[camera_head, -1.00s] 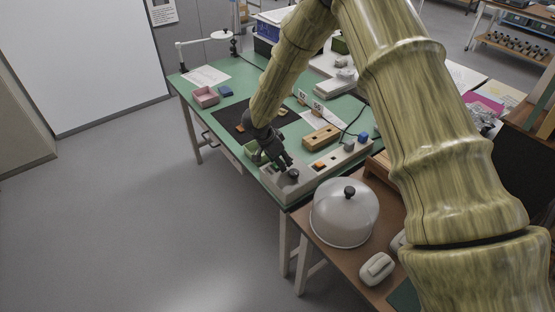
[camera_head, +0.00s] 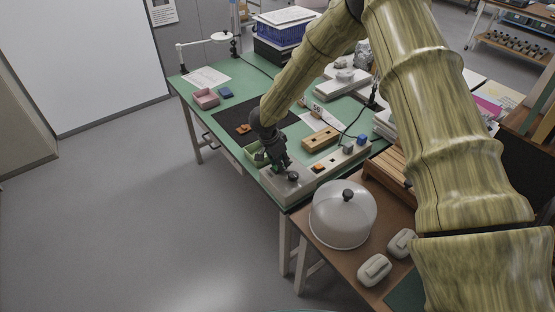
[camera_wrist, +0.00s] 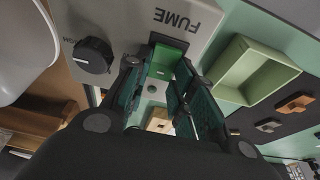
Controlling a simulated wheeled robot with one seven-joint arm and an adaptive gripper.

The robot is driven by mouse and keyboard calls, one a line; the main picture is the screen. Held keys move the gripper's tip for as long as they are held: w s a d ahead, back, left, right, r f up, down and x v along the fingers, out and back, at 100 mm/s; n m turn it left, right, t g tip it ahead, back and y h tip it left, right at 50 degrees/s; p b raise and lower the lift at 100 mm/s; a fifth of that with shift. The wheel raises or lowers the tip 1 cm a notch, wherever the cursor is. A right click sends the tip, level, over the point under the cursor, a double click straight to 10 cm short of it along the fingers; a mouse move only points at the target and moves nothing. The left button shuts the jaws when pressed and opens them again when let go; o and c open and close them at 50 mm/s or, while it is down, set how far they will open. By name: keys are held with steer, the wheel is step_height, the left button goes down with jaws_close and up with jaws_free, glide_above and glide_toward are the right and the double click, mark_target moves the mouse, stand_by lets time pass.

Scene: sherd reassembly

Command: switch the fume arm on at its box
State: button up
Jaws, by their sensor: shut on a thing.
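The fume box is the long pale box (camera_head: 303,184) along the front edge of the green bench. In the wrist view its face (camera_wrist: 120,18) carries the word FUME, upside down. A green switch (camera_wrist: 163,60) sits in a dark frame below that word. A black round knob (camera_wrist: 92,55) is to the left of the switch; it also shows in the head view (camera_head: 293,176). My gripper (camera_wrist: 160,72) is over the box, with one finger on each side of the green switch, shut on it. The fingers partly hide the switch's sides.
A green open tray (camera_wrist: 254,70) lies close beside the box. Small brown sherds (camera_wrist: 295,103) lie on the dark mat. An orange piece (camera_head: 318,167) and a wooden block (camera_head: 321,139) are to the right.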

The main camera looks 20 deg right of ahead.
steer(key=shift+s+d+f+g+y+p, duration=0.25)
steer(key=shift+y+p, duration=0.55)
steer(key=shift+p, duration=0.5)
steer(key=shift+y, duration=0.3)
steer(key=shift+d+f+g+y+p, duration=0.15)
steer(key=shift+f+g+y+p, duration=0.05)
steer(key=shift+g+y+p, duration=0.2)
steer(key=shift+d, duration=0.15)
steer(key=o, duration=1)
steer(key=shift+w+d+r, duration=0.1)
steer(key=shift+r, duration=0.1)
steer(key=shift+w, duration=0.1)
steer(key=shift+r, duration=0.1)
